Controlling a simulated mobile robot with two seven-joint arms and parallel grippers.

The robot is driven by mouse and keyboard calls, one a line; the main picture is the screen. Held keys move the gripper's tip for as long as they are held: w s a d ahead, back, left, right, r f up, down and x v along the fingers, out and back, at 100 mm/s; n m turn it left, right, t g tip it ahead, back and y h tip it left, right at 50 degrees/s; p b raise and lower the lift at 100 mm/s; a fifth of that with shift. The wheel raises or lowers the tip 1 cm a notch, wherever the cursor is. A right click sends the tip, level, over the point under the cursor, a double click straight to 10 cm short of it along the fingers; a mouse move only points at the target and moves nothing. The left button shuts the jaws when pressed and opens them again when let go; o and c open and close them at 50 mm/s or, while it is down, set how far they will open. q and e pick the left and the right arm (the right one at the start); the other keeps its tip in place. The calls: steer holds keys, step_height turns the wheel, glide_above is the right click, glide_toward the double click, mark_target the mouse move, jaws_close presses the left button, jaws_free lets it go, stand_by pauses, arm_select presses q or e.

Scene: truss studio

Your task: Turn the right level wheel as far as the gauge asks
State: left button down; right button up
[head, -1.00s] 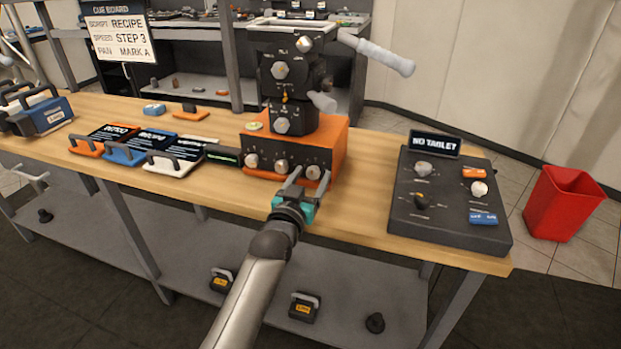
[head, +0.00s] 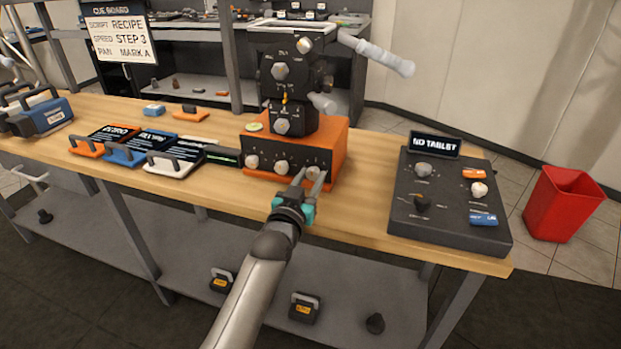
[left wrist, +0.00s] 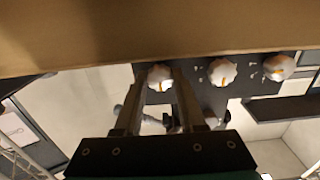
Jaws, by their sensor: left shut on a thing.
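The orange base (head: 338,150) of the dark camera head stands on the wooden bench. Its black front panel carries three pale level wheels: left (head: 252,161), middle (head: 282,167) and right (head: 313,172). My left gripper (head: 312,178) is shut on the right wheel, one finger on each side. In the left wrist view the panel appears upside down, and the right wheel (left wrist: 159,76), with an orange mark, sits between my fingertips. A small round yellow-green disc (head: 254,126), perhaps the level gauge, lies on the base's top; its reading is too small to tell. My right gripper is not in view.
A dark control box (head: 450,215) with knobs and a "NO TABLET" sign (head: 435,144) stands to the right. Handled plates, one white (head: 172,163), lie to the left. A pan handle (head: 378,54) juts right from the head. A red bin (head: 565,204) stands beyond the bench.

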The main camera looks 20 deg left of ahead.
arm_select(q)
steer(key=shift+m+p, duration=0.45)
steer(key=shift+m, duration=0.05)
steer(key=m+p, duration=0.2)
steer(key=m, duration=0.1)
steer(key=shift+r, duration=0.1)
steer(key=shift+m+p, duration=0.35)
steer(key=shift+m, duration=0.15)
steer(key=shift+m+p, duration=0.3)
steer(key=shift+m, duration=1.5)
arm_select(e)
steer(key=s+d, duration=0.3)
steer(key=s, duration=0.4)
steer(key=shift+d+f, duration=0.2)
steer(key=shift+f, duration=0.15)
arm_select(q)
steer(key=shift+p, duration=0.3)
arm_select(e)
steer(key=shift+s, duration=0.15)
arm_select(q)
steer(key=c, duration=0.5)
jaws_free()
